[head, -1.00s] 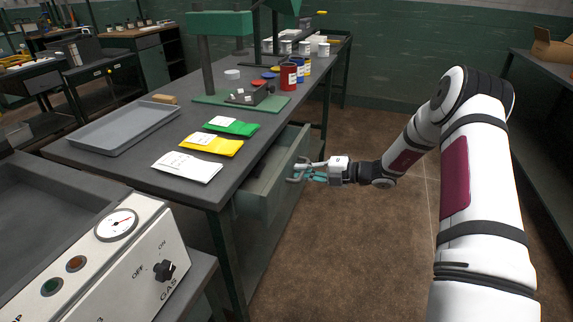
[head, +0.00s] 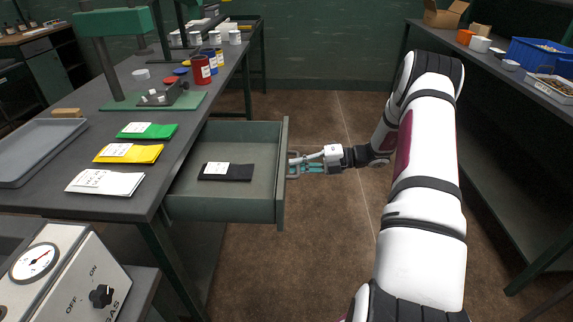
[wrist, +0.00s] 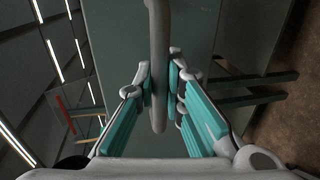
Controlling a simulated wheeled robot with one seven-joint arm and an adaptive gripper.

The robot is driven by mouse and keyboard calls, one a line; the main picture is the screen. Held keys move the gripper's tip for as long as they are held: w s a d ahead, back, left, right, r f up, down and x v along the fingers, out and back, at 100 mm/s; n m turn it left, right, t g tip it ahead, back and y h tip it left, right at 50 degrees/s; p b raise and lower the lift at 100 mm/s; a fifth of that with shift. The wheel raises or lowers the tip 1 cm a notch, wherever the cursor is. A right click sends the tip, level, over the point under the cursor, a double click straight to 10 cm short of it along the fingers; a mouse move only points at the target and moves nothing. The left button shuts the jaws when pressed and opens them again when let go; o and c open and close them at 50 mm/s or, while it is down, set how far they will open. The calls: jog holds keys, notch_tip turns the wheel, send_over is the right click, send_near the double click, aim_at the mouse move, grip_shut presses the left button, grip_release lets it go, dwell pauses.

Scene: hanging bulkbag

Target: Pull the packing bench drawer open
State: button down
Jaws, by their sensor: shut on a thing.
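The packing bench drawer (head: 240,208) is green-grey and stands well out from the bench in the head view. A black packet with a white label (head: 226,172) lies inside it. My gripper (head: 297,166) is at the drawer's front panel (head: 282,180), shut on the drawer handle. In the wrist view the handle (wrist: 158,60) is a grey bar running between the teal finger pads of my gripper (wrist: 160,92). The drawer front (wrist: 205,40) fills the background behind it. The packing bench (head: 75,160) has a dark grey top.
Green, yellow and white packets (head: 128,153) lie on the bench beside a grey tray (head: 35,152). A gas control box (head: 75,275) stands at the lower left. A shelf bench (head: 500,75) with boxes runs along the right. The brown floor between is clear.

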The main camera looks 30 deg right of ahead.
jog(key=shift+s+d, duration=0.1)
jog(key=shift+d, duration=0.1)
jog(key=c, duration=1.9)
grip_release()
jog(key=shift+c, duration=0.2)
jog(key=v, duration=1.2)
